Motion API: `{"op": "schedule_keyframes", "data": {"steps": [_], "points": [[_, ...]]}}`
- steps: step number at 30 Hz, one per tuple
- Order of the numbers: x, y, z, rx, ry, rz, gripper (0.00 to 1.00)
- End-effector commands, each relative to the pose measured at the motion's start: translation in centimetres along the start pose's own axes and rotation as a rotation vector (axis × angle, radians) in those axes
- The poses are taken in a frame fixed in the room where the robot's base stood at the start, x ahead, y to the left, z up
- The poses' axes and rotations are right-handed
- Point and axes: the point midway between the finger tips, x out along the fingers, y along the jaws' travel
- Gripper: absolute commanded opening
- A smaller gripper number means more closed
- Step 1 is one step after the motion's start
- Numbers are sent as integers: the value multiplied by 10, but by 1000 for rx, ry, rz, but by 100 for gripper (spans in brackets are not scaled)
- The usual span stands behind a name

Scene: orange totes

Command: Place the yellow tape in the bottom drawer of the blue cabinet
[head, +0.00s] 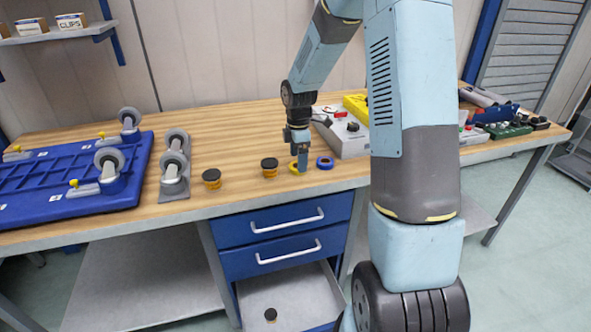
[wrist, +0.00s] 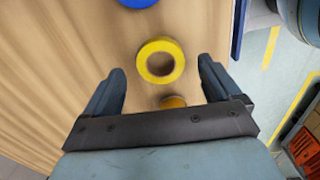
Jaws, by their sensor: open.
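The yellow tape (head: 294,168) lies flat on the wooden workbench near its front edge. In the wrist view, the yellow tape ring (wrist: 148,75) is just beyond and partly between my fingertips. My gripper (head: 301,165) points down above the bench at the tape; its open, empty fingers (wrist: 158,80) show in the wrist view. The blue cabinet (head: 270,222) is under the bench. Its bottom drawer (head: 300,287) is pulled out, with a grey interior and one dark round knob-like item (head: 270,314) inside. The upper two drawers are shut.
A blue tape roll (head: 325,162) lies right of the yellow tape. Black-and-yellow knob-like pieces (head: 269,167) (head: 211,178) stand to the left. Casters (head: 175,165) and a blue wheeled platform (head: 75,182) lie farther left. A grey control box (head: 345,135) stands behind right.

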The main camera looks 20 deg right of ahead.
Motion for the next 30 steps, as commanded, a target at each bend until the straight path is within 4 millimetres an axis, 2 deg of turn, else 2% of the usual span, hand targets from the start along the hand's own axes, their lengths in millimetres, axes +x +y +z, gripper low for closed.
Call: {"op": "schedule_keyframes", "data": {"steps": [3,6,14,30], "points": [[15,0,-1,-1,1,-1,90],[22,-1,-1,0,1,-2,90],[24,0,-1,-1,1,0,90],[24,0,-1,-1,1,0,40]]}}
